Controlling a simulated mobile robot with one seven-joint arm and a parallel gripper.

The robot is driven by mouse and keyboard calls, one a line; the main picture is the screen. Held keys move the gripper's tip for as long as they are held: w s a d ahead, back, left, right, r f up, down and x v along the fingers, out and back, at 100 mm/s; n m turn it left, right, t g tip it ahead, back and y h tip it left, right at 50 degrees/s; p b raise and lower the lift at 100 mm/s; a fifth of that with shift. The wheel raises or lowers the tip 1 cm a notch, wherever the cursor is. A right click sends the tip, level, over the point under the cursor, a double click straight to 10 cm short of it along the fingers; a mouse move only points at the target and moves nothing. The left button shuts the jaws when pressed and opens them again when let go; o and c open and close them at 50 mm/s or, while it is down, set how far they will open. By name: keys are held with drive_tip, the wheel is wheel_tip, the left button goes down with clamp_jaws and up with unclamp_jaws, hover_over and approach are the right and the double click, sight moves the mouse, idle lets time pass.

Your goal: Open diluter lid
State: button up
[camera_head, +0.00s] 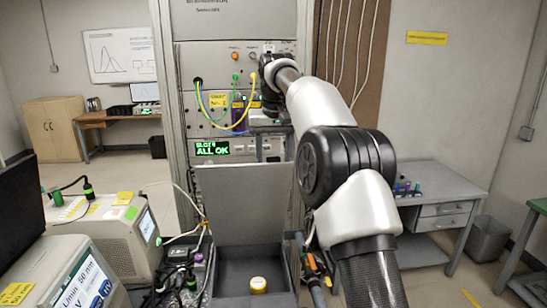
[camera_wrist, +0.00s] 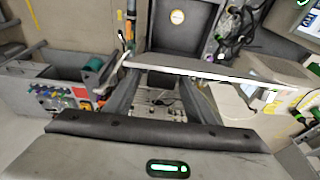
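The diluter appears to be the grey open-topped box (camera_head: 232,272) at the bottom centre of the head view; I see no label naming it. Its flat grey lid (camera_head: 245,205) stands raised, nearly upright, at the box's back edge. My gripper (camera_head: 272,150) points down behind and above the lid's top edge. In the wrist view my gripper's fingers (camera_wrist: 165,80) are apart with nothing seen between them. The lid's pale edge (camera_wrist: 215,76) crosses near the fingertips; contact cannot be told.
An instrument rack (camera_head: 215,60) with coloured cables and a green "ALL OK" display (camera_head: 212,149) stands close behind my gripper. Pale machines (camera_head: 110,235) stand at left. A grey desk (camera_head: 425,175) stands at right. Cables and hoses run beside the box.

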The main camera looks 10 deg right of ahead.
drive_tip(key=shift+s+r, duration=0.25)
drive_tip(key=shift+r, duration=0.1)
drive_tip(key=v, duration=0.6)
drive_tip(key=shift+r, duration=0.35)
drive_tip(key=shift+s+r, duration=0.2)
drive_tip(key=shift+r, duration=0.1)
